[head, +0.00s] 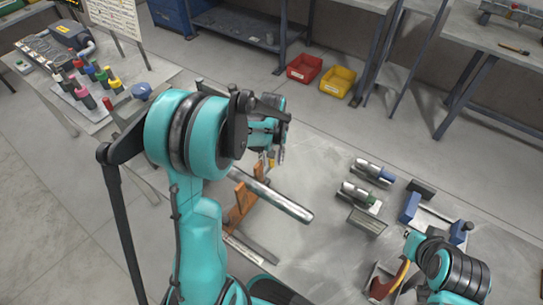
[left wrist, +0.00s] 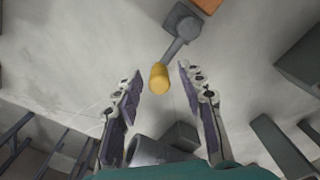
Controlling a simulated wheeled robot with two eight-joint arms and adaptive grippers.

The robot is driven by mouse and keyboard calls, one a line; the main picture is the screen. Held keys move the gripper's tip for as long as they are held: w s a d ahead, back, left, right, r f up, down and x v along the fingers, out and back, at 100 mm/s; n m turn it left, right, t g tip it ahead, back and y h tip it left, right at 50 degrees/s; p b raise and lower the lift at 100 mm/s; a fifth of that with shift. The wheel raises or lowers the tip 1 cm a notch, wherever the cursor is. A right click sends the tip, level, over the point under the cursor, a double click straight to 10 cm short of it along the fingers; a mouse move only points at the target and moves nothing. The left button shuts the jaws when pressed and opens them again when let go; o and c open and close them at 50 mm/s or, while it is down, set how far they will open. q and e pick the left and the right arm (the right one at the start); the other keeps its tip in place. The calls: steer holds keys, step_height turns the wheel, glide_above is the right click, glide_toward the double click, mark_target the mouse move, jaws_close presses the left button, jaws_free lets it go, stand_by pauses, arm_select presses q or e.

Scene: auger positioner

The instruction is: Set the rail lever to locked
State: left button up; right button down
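In the left wrist view a yellow cylindrical knob (left wrist: 159,77) sits at the end of a short grey lever arm (left wrist: 178,45), which joins a dark grey pivot. I take this to be the rail lever. My left gripper (left wrist: 160,78) is open, with its fingers either side of the knob and gaps on both sides. In the head view my left gripper (head: 277,153) points down near a small yellow part (head: 271,158), beside an orange-brown block (head: 240,203) and a steel tube (head: 272,194). My right arm shows at the lower right; its fingers are not clear.
Two metal cylinders (head: 356,194) on stands, a grey block (head: 367,221) and a blue-ended fixture (head: 411,207) stand to the right on the table. A red-handled tool (head: 388,281) lies near my right arm. Red (head: 304,68) and yellow (head: 337,81) bins sit on the floor.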

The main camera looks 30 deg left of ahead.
arm_select(q)
step_height(320, 180, up, 12)
stand_by(0.4)
stand_by(0.4)
steer(key=shift+s+d+r+m+t, duration=0.35)
steer(key=shift+s+d+m+t, duration=1)
steer(key=shift+s, duration=1.1)
steer(key=shift+s+d+r+m+t, duration=0.4)
steer(key=shift+s+d+m+t, duration=0.9)
steer(key=shift+s, duration=1.1)
steer(key=shift+s+d+r+m+t, duration=0.35)
steer(key=shift+s+d+m+t, duration=0.95)
steer(key=shift+s, duration=1.15)
